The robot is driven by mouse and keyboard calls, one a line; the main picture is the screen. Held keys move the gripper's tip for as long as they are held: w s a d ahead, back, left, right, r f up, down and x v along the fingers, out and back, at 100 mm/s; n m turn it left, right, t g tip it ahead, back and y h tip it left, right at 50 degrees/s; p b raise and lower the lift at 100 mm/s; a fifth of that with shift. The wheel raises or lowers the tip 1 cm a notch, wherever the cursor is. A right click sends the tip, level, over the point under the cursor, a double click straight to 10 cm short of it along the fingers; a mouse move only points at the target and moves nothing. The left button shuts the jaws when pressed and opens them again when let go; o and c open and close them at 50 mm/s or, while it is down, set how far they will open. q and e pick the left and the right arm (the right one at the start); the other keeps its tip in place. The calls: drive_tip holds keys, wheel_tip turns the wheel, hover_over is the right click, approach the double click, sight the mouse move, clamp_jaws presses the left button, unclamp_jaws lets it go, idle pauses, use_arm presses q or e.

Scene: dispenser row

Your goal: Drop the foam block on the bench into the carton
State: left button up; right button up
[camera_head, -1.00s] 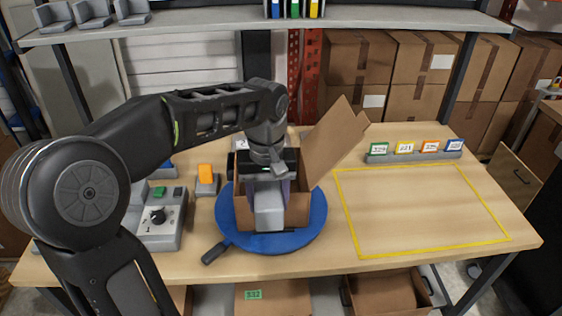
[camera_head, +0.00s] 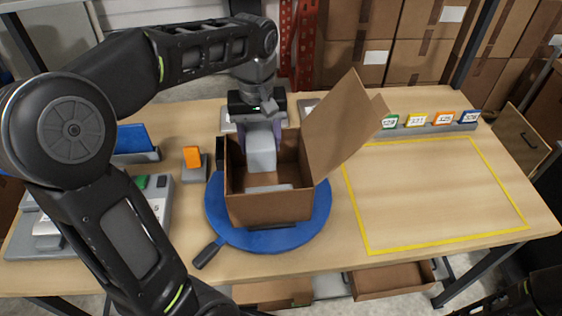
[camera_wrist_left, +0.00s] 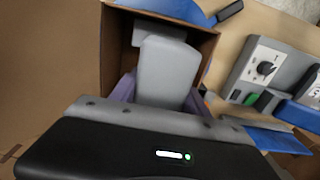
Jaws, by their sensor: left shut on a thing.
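The pale grey foam block (camera_head: 261,153) is between the purple-grey fingers of my left gripper (camera_head: 262,134). It hangs upright within the opening of the brown carton (camera_head: 270,208), toward the back left. The left wrist view shows the block (camera_wrist_left: 168,72) between the fingers with carton walls around it. Its lower end looks clear of the carton floor; the exact height is hard to tell. Another flat grey piece (camera_head: 268,188) lies inside the carton near the front. The carton is open, with a flap (camera_head: 340,130) raised on its right. My right gripper is not visible.
The carton stands on a blue round turntable (camera_head: 322,215) with a dark handle (camera_head: 207,256). A control box with a knob (camera_wrist_left: 266,67) and an orange block on a stand (camera_head: 192,157) are left. A yellow-outlined area (camera_head: 430,195) on the right is empty, with numbered cards (camera_head: 416,121) behind.

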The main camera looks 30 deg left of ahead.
use_arm(q)
wheel_tip(320, 180, down, 6)
drive_tip(key=b, duration=0.4)
drive_tip(key=shift+b, duration=0.35)
drive_tip(key=o, duration=1.4)
drive_tip(key=shift+r, duration=0.1)
